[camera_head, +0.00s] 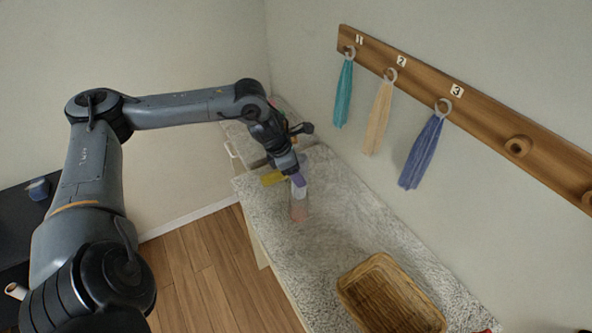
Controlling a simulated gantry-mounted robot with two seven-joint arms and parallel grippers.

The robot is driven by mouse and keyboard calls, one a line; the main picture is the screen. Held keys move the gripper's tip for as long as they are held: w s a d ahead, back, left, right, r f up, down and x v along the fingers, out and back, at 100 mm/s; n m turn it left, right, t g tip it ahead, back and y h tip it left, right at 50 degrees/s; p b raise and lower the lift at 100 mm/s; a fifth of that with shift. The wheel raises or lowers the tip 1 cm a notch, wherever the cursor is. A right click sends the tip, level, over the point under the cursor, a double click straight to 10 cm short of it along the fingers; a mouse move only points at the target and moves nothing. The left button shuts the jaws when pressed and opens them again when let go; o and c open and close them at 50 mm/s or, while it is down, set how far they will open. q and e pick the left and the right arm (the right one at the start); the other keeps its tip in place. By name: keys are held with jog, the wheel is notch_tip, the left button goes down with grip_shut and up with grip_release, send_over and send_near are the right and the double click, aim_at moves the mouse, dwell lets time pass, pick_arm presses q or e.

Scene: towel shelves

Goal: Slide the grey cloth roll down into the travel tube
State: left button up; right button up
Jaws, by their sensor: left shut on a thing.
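My left gripper (298,180) points down at the far end of the speckled counter. It is shut on a small pale lilac-grey roll (300,191), which I take to be the grey cloth roll. The gripper hides the roll's top. My right gripper is not in view.
A wicker basket (390,297) stands on the near counter (345,225), with clear counter between. Teal, cream and blue towels hang from a wooden wall rail (480,106). A blue item (38,188) sits on a dark surface at left.

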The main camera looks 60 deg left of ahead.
pick_arm(q)
jog(key=shift+f+b, duration=1.3)
jog(key=shift+f, duration=0.7)
jog(key=shift+f+b, duration=0.95)
jog(key=shift+f, duration=0.35)
jog(key=o, duration=1.1)
jog(key=shift+o, duration=0.2)
jog(key=v, duration=1)
jog(key=shift+s+r+b, duration=0.2)
jog(key=shift+r+b, duration=0.15)
